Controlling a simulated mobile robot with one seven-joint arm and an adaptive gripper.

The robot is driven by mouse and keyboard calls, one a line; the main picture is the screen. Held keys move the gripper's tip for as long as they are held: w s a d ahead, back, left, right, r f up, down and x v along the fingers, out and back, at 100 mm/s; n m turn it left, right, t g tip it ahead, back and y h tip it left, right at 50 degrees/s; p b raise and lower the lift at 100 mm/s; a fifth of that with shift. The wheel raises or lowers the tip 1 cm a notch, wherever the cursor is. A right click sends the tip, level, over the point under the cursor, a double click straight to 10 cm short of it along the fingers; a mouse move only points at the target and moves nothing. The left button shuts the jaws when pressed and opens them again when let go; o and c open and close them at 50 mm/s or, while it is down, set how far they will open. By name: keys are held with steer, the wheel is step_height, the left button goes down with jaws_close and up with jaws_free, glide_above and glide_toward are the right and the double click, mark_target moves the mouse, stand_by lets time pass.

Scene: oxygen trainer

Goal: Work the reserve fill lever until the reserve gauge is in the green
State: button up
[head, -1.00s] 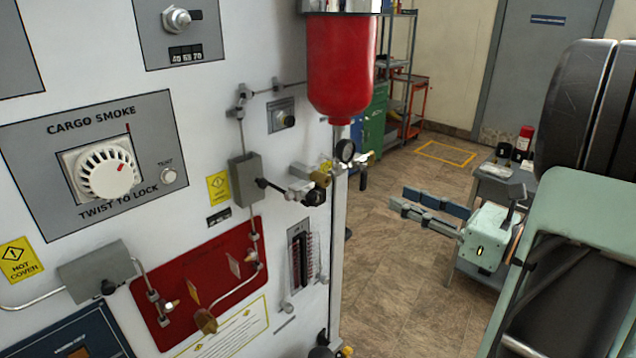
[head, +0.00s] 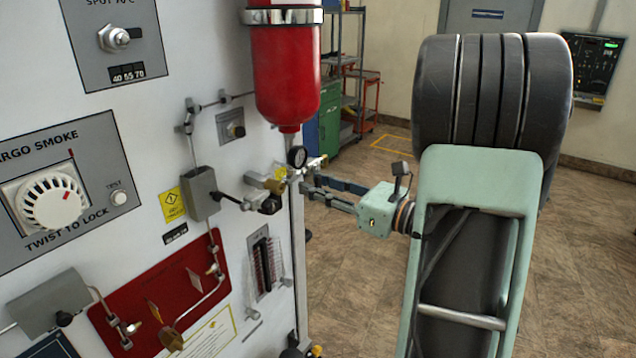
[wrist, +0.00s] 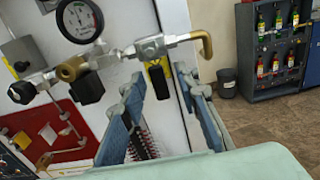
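A round dial gauge (head: 297,156) sits on the pipework under a red cylinder (head: 287,80). It is larger in the wrist view (wrist: 80,20), but I cannot make out any green band. My gripper hides the handle in the head view.
A brass valve with a black knob (head: 268,205) juts out left of my gripper. Below are a red-striped column indicator (head: 264,265) and a red plate (head: 160,295) with bent tubing. A bottle rack (wrist: 280,45) stands behind at right. Floor right of the panel is open.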

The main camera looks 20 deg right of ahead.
steer(key=shift+w, duration=0.1)
jaws_close()
steer(key=shift+f+b, duration=0.1)
steer(key=shift+b, duration=0.3)
steer(key=n+b, duration=0.1)
steer(key=b, duration=0.1)
steer(key=shift+w+d+f+n+b, duration=0.15)
steer(key=shift+d+n+b, duration=0.1)
steer(key=shift+n+b, duration=0.15)
steer(key=n+b, duration=0.1)
steer(key=b, duration=0.1)
steer(key=d+n+b, duration=0.1)
steer(key=n+b, duration=0.1)
steer(key=b, duration=0.1)
steer(key=w+r+n+b, duration=0.1)
steer(key=n+b, duration=0.1)
steer(key=shift+d+b, duration=0.15)
steer(key=shift+b, duration=0.15)
steer(key=shift+r, duration=0.1)
